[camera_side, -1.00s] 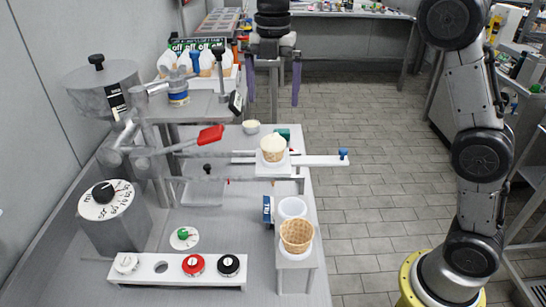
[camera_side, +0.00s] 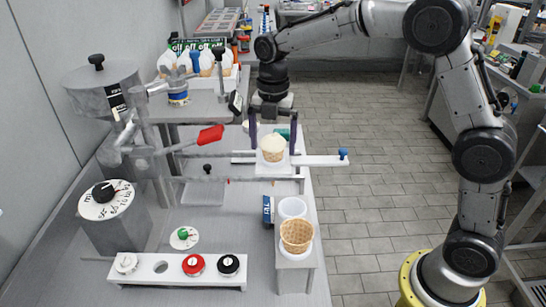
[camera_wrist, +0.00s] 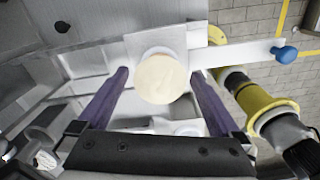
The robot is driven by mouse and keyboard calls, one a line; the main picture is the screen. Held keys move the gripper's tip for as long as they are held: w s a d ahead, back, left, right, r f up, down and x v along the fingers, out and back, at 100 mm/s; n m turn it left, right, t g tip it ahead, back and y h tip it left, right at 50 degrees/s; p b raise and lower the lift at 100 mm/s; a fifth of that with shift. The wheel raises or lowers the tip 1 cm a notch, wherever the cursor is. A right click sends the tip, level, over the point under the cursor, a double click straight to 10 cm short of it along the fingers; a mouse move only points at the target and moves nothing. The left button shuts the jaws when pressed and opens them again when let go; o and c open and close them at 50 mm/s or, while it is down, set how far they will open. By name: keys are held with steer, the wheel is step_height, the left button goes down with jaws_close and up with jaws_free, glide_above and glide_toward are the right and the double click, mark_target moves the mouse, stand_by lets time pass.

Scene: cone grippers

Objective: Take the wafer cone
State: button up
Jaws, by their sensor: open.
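A wafer cone (camera_side: 274,154) filled with a cream-coloured top stands upright on a small white platform of the sliding bar. In the wrist view its round cream top (camera_wrist: 160,78) lies ahead of the fingers, centred between them. My gripper (camera_side: 272,142) is open, with its purple fingers pointing down behind the cone in the side view. In the wrist view the gripper (camera_wrist: 163,80) has a finger on each side of the cone, with gaps showing. I cannot tell the exact height between fingertips and cone. A second, empty wafer cone (camera_side: 297,234) stands in a white holder at the front right.
A white bar with a blue knob (camera_side: 343,154) sticks out to the right of the platform. A machine with a red lever (camera_side: 210,135) stands at the left. A white rack (camera_side: 176,270) with coloured knobs lies in front. Open floor is at the right.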

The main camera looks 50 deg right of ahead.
steer(key=shift+f, duration=0.25)
steer(key=c, duration=0.8)
step_height(320, 180, up, 10)
stand_by(0.3)
